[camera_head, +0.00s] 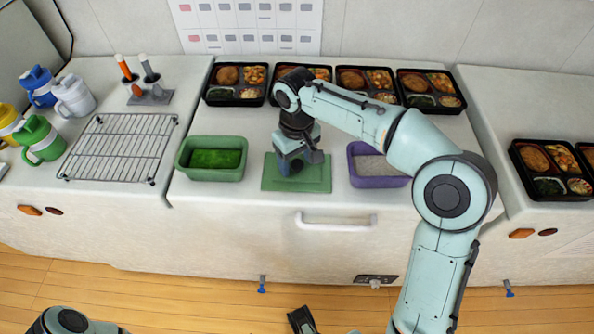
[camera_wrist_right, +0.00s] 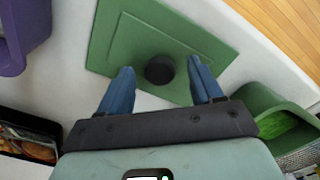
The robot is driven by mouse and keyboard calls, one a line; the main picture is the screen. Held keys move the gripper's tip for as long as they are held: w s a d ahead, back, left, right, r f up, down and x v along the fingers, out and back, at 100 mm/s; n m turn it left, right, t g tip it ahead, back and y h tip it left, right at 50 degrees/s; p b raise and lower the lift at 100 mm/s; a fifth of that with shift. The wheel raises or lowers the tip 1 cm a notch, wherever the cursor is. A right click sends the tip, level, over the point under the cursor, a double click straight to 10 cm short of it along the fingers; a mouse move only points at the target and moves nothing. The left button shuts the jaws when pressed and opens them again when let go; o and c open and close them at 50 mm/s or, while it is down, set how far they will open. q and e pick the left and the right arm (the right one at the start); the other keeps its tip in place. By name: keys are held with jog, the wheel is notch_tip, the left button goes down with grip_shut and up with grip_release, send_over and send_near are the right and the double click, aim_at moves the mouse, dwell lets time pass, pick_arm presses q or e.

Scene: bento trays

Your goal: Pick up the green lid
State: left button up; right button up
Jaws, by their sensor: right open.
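The green lid (camera_head: 318,178) is a flat square plate lying on the white counter between a green container and a purple one. In the right wrist view the lid (camera_wrist_right: 112,42) has a raised inner square and a round dark knob (camera_wrist_right: 159,70) in its middle. My right gripper (camera_head: 291,163) is over the lid, pointing down. In the right wrist view my right gripper (camera_wrist_right: 160,72) is open, with one blue finger on each side of the knob and gaps between. In the head view the gripper hides the knob.
The green container (camera_head: 212,173) holds green food; the purple container (camera_head: 376,181) holds pale contents. Bento trays (camera_head: 235,102) line the back, with more at right (camera_head: 540,193). A wire rack (camera_head: 121,147) and jugs (camera_head: 75,98) are at left. A white handle (camera_head: 337,225) is on the counter front.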

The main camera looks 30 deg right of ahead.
jog(key=shift+c, duration=0.3)
jog(key=c, duration=1.1)
jog(key=shift+r, duration=0.1)
